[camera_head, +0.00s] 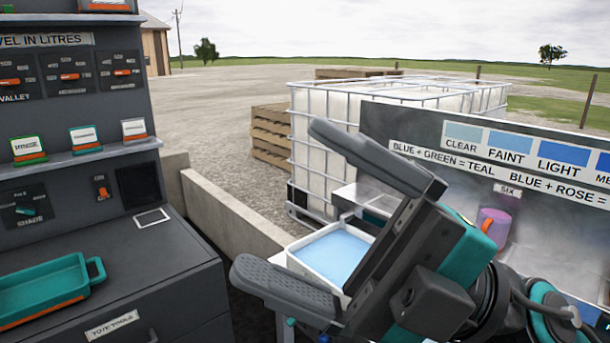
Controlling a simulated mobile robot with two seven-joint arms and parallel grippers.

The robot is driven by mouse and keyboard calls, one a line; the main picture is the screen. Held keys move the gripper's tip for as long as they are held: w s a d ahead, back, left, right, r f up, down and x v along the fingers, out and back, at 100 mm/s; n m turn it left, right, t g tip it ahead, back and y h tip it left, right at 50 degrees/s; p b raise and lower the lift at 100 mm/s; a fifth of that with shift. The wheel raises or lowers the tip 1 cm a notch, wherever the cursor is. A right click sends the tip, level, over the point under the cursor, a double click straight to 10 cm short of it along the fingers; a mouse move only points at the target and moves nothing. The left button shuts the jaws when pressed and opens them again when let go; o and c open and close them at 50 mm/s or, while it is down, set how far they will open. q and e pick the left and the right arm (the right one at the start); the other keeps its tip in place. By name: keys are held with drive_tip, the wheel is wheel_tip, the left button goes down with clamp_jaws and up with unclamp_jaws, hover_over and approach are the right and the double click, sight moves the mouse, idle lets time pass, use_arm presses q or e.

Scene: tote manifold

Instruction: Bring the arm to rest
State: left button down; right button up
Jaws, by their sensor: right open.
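My right gripper (318,208) comes in from the lower right and is open, its two dark grey fingers spread wide and pointing left. Nothing is between the fingers. It hangs in the air in front of a white tray (299,264) holding light blue liquid, and hides part of that tray and the bench behind. My left gripper is not in view.
A grey cabinet (180,285) stands at left with a teal tray (45,290), labelled cards and dials. A low concrete wall (230,212) runs beside it. A caged white tank (330,125), pallets (270,135), a colour chart board (560,160) and a purple mug (494,226) are behind.

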drive_tip(key=w+d+f+m+t+h, duration=0.2)
drive_tip(key=w+d+m+t+h, duration=0.25)
drive_tip(key=m+t, duration=0.6)
drive_tip(key=w+d+f+m+t+h, duration=0.1)
drive_tip(key=w+d+m+t+h, duration=0.4)
drive_tip(key=m+t, duration=0.55)
drive_tip(key=w+d+f+m+g+h, duration=0.1)
drive_tip(key=w+d+f+m+h, duration=0.15)
drive_tip(key=f+m+h, duration=0.2)
drive_tip(key=w+d+f+m+g+h, duration=0.1)
drive_tip(key=w+d+f+m+h, duration=0.1)
drive_tip(key=d+f+m+h, duration=0.25)
drive_tip(key=s+d+f+m+g+h, duration=0.1)
drive_tip(key=s+d+f+g+h, duration=0.2)
drive_tip(key=f, duration=0.6)
drive_tip(key=s+f+m+g+h, duration=0.1)
drive_tip(key=f+g+h, duration=0.25)
drive_tip(key=f, duration=0.55)
drive_tip(key=s+f+g+y, duration=0.1)
drive_tip(key=s+f+g, duration=1)
drive_tip(key=s, duration=0.5)
drive_tip(key=w+a+f+t+y+b, duration=0.1)
drive_tip(key=w+a+f+t+y, duration=0.1)
drive_tip(key=w+f+t, duration=0.5)
wheel_tip(320, 180, down, 5)
drive_tip(key=shift+w+r+t+b, duration=0.1)
drive_tip(key=shift+w+t+b, duration=0.3)
drive_tip(key=shift+t, duration=0.35)
